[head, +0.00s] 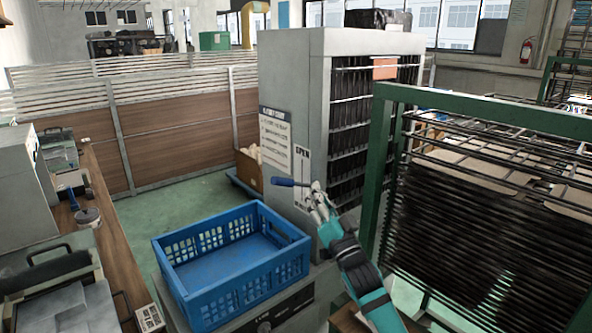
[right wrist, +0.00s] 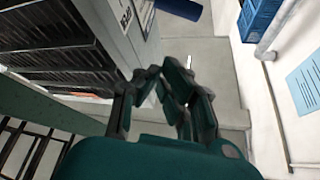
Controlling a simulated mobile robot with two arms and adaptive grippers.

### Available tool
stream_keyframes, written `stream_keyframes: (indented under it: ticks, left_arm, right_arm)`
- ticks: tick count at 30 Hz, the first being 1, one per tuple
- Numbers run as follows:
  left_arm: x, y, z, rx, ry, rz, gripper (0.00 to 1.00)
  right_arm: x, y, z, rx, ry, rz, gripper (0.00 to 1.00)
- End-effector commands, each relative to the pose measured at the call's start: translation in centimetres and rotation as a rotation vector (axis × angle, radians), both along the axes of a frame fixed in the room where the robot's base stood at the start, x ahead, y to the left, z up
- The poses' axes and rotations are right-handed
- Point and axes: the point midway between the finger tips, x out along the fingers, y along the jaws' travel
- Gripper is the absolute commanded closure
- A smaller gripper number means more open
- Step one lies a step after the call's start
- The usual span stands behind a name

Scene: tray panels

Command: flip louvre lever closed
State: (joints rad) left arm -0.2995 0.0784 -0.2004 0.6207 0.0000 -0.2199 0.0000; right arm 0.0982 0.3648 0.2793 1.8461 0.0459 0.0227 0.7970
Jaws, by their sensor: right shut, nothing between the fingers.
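The louvre lever has a blue handle (head: 290,183) and sticks out to the left, roughly level, from the tall grey cabinet's front. It lies over a white plate (head: 303,168) with "OPEN" at its top; the plate's lower text is too small to read. My right gripper (head: 318,188) is shut and empty, just right of the handle near its inner end. I cannot tell whether it touches the lever. In the right wrist view the blue handle (right wrist: 180,8) shows at the top edge, beyond the fingertips (right wrist: 166,68). My left gripper is out of view.
The grey cabinet (head: 292,75) has dark louvre slats on its right side. A blue crate (head: 238,280) stands below and left of the lever. A green-framed rack (head: 378,150) stands close to the right of my right arm. A wooden bench lies at far left.

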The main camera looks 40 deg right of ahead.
Motion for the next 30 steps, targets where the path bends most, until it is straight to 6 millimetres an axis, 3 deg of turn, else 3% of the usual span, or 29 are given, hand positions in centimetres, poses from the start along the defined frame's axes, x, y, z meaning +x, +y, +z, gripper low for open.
stream_keyframes:
  ticks: [14,20,28,30]
  left_arm:
    - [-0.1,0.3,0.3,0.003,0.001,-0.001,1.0]
    - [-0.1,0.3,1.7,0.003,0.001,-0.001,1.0]
    - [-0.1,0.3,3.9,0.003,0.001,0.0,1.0]
    - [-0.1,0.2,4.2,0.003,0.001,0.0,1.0]
  right_arm:
    - [0.4,-0.1,0.8,-0.001,-0.008,0.001,1.0]
    - [3.1,-0.6,2.6,-0.001,-0.01,0.001,1.0]
    - [8.2,-1.4,5.3,0.0,-0.009,0.0,1.0]
    - [9.0,-1.2,4.7,0.004,-0.002,0.003,1.0]
